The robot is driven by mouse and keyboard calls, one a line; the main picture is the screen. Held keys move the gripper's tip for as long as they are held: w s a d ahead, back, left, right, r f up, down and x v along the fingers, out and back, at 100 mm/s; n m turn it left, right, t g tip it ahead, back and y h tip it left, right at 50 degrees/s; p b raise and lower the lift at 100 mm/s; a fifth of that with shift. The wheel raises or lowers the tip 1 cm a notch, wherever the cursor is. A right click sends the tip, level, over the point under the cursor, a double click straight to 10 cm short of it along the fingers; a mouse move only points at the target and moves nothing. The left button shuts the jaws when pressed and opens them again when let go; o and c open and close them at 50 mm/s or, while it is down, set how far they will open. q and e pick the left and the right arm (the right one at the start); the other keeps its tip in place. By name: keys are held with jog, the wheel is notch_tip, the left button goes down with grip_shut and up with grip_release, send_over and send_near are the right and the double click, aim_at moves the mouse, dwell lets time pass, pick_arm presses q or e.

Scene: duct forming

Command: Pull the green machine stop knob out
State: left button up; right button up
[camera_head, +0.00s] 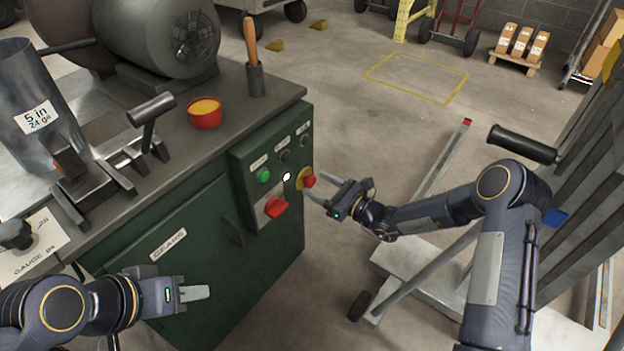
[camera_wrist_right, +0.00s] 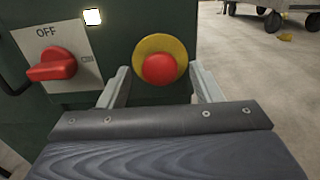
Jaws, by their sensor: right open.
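The stop knob (camera_head: 309,181) is a red mushroom button on a yellow round base, on the right side of the green machine's control panel (camera_head: 245,172). In the right wrist view the red knob (camera_wrist_right: 159,69) sits between my two fingers, with the yellow base (camera_wrist_right: 160,46) behind it. My right gripper (camera_head: 318,186) is open in front of the knob, one finger on each side. Gaps show beside the knob, so it does not look gripped. My left gripper (camera_head: 200,292) is low in front of the cabinet door, away from the knob; its finger gap is not visible.
A red rotary switch (camera_head: 276,207), also in the wrist view under an OFF label (camera_wrist_right: 52,66), is left of the knob. A green button (camera_head: 264,176) and a lit white lamp (camera_head: 286,177) are nearby. A cart (camera_head: 420,262) stands at right.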

jog(key=shift+w+a, duration=0.3)
jog(key=shift+a, duration=0.1)
jog(key=shift+c, duration=0.3)
grip_shut()
jog(key=shift+s+d, duration=0.4)
jog(key=shift+d, duration=0.15)
jog(key=shift+o, duration=0.3)
grip_release()
